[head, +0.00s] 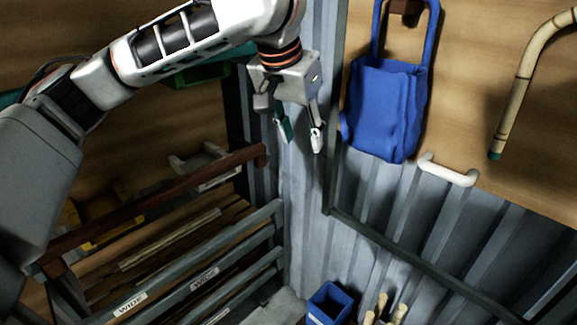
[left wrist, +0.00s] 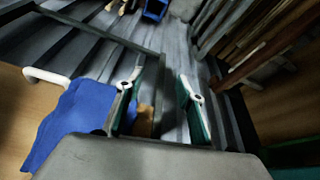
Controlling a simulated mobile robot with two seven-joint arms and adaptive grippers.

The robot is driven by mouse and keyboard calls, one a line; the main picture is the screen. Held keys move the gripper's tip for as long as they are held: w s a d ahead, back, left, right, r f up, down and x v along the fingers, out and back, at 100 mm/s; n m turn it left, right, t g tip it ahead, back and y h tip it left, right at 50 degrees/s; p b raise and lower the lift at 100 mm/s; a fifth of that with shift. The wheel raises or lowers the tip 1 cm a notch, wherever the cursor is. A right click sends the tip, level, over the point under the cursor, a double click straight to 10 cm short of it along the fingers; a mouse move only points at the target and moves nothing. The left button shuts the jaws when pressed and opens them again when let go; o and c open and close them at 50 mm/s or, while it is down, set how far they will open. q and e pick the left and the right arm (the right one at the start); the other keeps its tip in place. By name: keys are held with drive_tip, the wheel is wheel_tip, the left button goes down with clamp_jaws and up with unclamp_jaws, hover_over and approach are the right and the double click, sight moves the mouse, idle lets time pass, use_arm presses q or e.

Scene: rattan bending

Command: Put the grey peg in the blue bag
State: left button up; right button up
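The blue bag (head: 385,105) hangs by its straps from a brown peg (head: 405,8) on the wooden wall, right of my left gripper. The bag also shows at the left of the left wrist view (left wrist: 72,125). My left gripper (head: 299,143) is apart from the bag. Its two fingers are spread, with a clear gap between the tips in the left wrist view (left wrist: 160,82). I see nothing held between them. A small tan thing (left wrist: 145,122) shows beyond the left finger, too unclear to name. I cannot make out the grey peg. My right gripper is not in view.
A white handle (head: 448,171) is on the wall below the bag, and a bent rattan cane (head: 520,75) hangs at the right. A grey rack (head: 235,232) with rods stands lower left. A blue bin (head: 331,303) is at the bottom. Corrugated metal lines the corner.

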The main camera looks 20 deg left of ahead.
use_arm(q)
wheel_tip(320, 180, down, 7)
drive_tip(key=s+a, duration=0.1)
drive_tip(key=a, duration=0.1)
drive_tip(key=shift+f+n, duration=0.15)
drive_tip(key=shift+n, duration=0.15)
